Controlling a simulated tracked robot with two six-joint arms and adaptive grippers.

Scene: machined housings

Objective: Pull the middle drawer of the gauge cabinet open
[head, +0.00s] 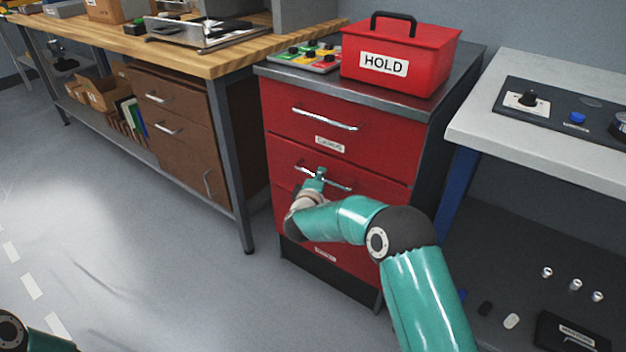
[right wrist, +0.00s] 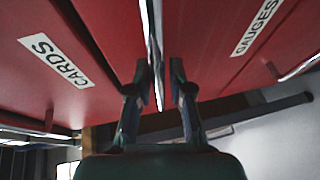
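The red gauge cabinet (head: 345,130) stands in the middle of the head view. Its middle drawer (head: 285,160) looks flush with the front. The drawer's silver bar handle (head: 335,183) is partly covered by my right gripper (head: 319,174). In the right wrist view, the handle bar (right wrist: 154,45) runs between the two fingers of my right gripper (right wrist: 160,82). A gap shows between the bar and the right-hand finger, so the fingers are around the handle but not shut on it. My left gripper is out of view.
A red HOLD box (head: 400,60) and a control panel (head: 305,56) sit on the cabinet. A wooden workbench (head: 215,62) stands at left and a grey bench (head: 560,150) at right. The floor (head: 190,270) in front is clear.

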